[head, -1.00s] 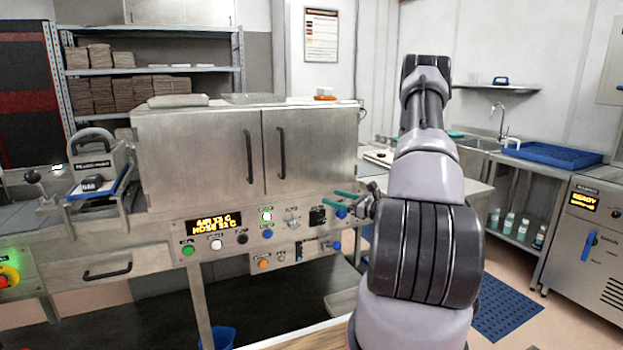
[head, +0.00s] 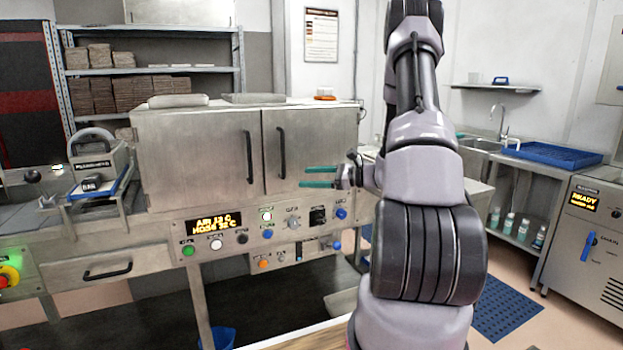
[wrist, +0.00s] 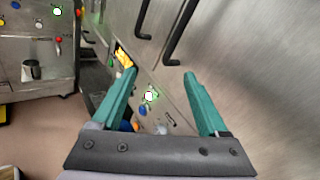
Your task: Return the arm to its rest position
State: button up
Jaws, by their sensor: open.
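My gripper (head: 319,177) shows in the head view in front of the right cabinet door, its teal fingers pointing left. In the wrist view my gripper (wrist: 160,85) has its two teal fingers spread apart with nothing between them. My arm stands bent upright right of centre in the head view and hides part of the bench and sink behind it. The steel cabinet (head: 195,160) has two closed doors with black handles. Its control panel (head: 265,224) with lit buttons and a display lies below the fingers.
A bench press (head: 97,165) stands left of the cabinet. A shelf rack (head: 150,70) with stacked brown pieces is behind. At right are a blue tray (head: 553,154), a sink (head: 480,144) and a machine (head: 590,240) reading READY. Open floor lies between, with a blue mat (head: 508,305).

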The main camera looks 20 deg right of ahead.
dwell(0.3)
jog(key=s+a+r+n+g+h, duration=0.3)
jog(key=s+a+r+n+g, duration=0.5)
jog(key=s+a+r+n, duration=0.45)
jog(key=s+d+r+n+t+h, duration=0.1)
jog(key=s+r+n+t+h, duration=0.1)
jog(key=s+r+h, duration=0.2)
jog(key=s+d+r+n+t+h, duration=0.1)
jog(key=s+r+n+t+h, duration=0.1)
jog(key=s, duration=0.9)
notch_tip(320, 180, up, 2)
jog(key=shift+d+r+n+t+h, duration=0.15)
jog(key=shift+d+n+t+h, duration=0.15)
jog(key=shift+n+h, duration=0.6)
